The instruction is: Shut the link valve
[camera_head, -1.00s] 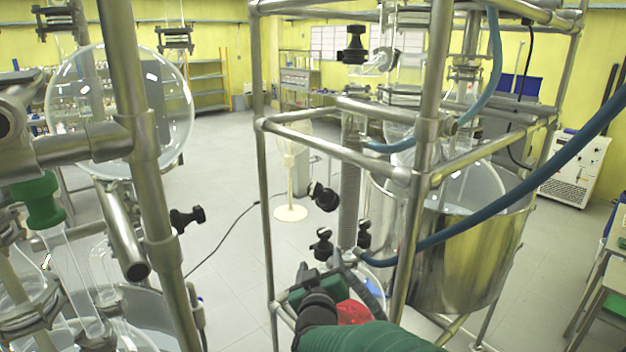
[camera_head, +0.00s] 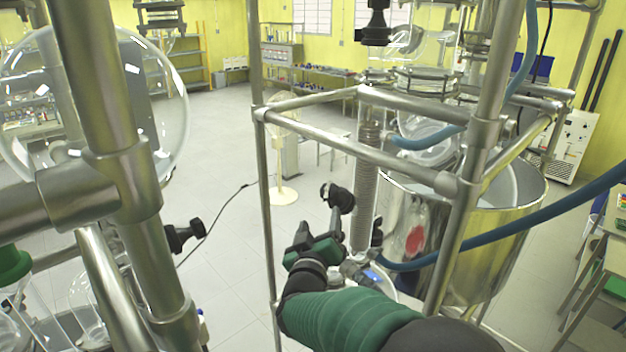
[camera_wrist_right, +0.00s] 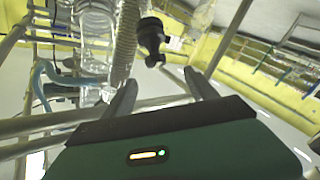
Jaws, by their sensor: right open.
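A black valve knob (camera_head: 338,197) sits on a short stem beside the ribbed glass column, inside the metal frame. It is the likely link valve, but I see no label. My right gripper (camera_head: 328,240) is just below and in front of this knob in the head view. In the right wrist view the black knob (camera_wrist_right: 150,38) stands beyond and between the two fingertips, and the right gripper (camera_wrist_right: 162,82) is open and empty. The knob looks apart from both fingers. Whether the valve is open or shut cannot be told. My left gripper is out of view.
Metal frame bars (camera_head: 320,138) surround the column (camera_head: 366,190). A large steel vessel (camera_head: 470,245) stands to the right, with a blue hose (camera_head: 510,230) crossing in front. Another black knob (camera_head: 183,236) is on the left frame. Open floor lies behind.

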